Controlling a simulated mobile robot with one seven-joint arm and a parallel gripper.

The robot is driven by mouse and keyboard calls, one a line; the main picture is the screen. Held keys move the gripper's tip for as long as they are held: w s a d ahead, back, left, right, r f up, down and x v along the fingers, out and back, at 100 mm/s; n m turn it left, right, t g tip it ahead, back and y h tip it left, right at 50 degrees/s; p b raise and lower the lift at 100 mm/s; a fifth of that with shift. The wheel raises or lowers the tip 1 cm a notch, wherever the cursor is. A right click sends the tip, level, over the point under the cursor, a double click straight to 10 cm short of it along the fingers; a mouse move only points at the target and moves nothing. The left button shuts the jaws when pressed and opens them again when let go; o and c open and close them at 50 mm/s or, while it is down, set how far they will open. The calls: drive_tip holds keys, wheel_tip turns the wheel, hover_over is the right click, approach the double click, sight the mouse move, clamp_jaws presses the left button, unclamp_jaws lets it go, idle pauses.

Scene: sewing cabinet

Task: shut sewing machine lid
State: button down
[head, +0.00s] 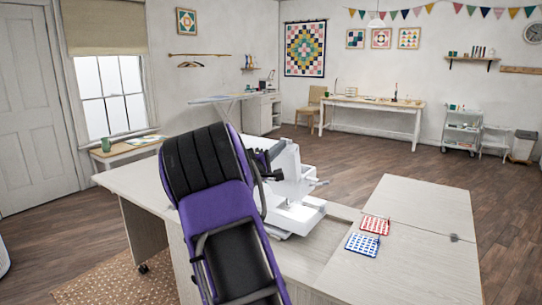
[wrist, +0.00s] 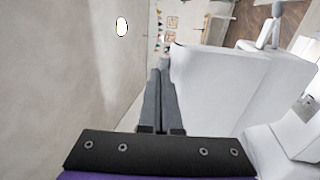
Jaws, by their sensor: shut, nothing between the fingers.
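The white sewing machine (head: 290,190) stands upright on the pale wood cabinet (head: 135,183), in the middle of the head view. To its right lie flat pale panels; the rear one (head: 425,205) meets the front one (head: 415,268) along a seam with a small metal fitting. I cannot tell for sure which panel is the lid. My purple and black arm hides part of the cabinet and the machine's left side. In the wrist view my gripper (wrist: 160,72) is shut and empty, its fingers close beside a large white body (wrist: 215,85), likely the machine. Whether they touch is unclear.
An ironing board (head: 220,99), a back table (head: 375,103) and a wheeled cart (head: 462,130) stand farther off. Wood floor is open right of the cabinet.

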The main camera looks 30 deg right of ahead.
drive_tip(key=shift+w+d+r, duration=0.1)
drive_tip(key=shift+w+d, duration=0.1)
drive_tip(key=shift+d, duration=0.25)
drive_tip(key=shift+r, duration=0.1)
